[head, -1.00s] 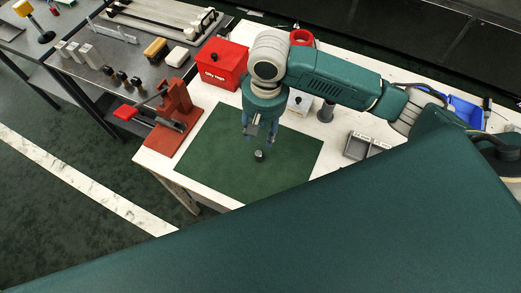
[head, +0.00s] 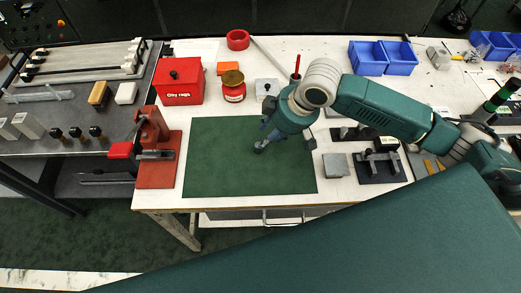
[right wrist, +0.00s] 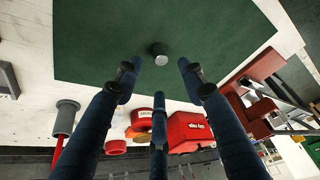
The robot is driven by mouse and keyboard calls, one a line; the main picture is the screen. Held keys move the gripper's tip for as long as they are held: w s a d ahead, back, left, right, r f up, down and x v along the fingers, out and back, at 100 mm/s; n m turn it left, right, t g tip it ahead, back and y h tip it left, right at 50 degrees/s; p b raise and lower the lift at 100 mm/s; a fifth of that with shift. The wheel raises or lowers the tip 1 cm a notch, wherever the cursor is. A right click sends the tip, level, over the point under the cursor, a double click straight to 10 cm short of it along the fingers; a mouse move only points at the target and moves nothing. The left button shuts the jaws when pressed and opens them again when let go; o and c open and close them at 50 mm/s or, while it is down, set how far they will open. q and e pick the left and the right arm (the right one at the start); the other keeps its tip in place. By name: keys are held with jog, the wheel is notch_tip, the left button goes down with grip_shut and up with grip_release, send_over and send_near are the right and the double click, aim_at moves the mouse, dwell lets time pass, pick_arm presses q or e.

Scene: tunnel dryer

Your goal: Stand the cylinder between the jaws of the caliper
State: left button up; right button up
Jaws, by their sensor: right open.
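A small dark cylinder with a light grey top (right wrist: 160,56) stands upright on the green mat (right wrist: 100,40) in the right wrist view. My right gripper (right wrist: 157,78) is open and empty above the mat, its three fingers spread and apart from the cylinder. In the head view the right gripper (head: 275,138) is over the middle of the mat and partly covers the cylinder there. A red stand with grey metal parts (head: 155,150) is left of the mat; I cannot tell whether this is the caliper, or make out its jaws. My left gripper is out of view.
Behind the mat are a red box (head: 180,82), a red tin (head: 233,90) and a white box (head: 267,88). To its right are a grey block (head: 336,165) and a dark fixture (head: 382,165). Much of the mat is clear. My own green body part fills the foreground.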

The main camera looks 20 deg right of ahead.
jog(key=shift+x, duration=1.2)
jog(key=shift+w+a+f, duration=0.15)
jog(key=shift+a+f, duration=0.15)
jog(key=shift+f, duration=0.2)
jog(key=p+x, duration=0.1)
jog(key=x, duration=0.2)
jog(key=shift+f, duration=0.35)
jog(key=shift+w+f, duration=0.2)
jog(key=shift+f, duration=0.2)
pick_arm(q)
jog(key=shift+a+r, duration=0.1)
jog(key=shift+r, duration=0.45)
pick_arm(e)
jog(key=c, duration=0.9)
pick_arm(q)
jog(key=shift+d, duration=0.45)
pick_arm(e)
grip_shut()
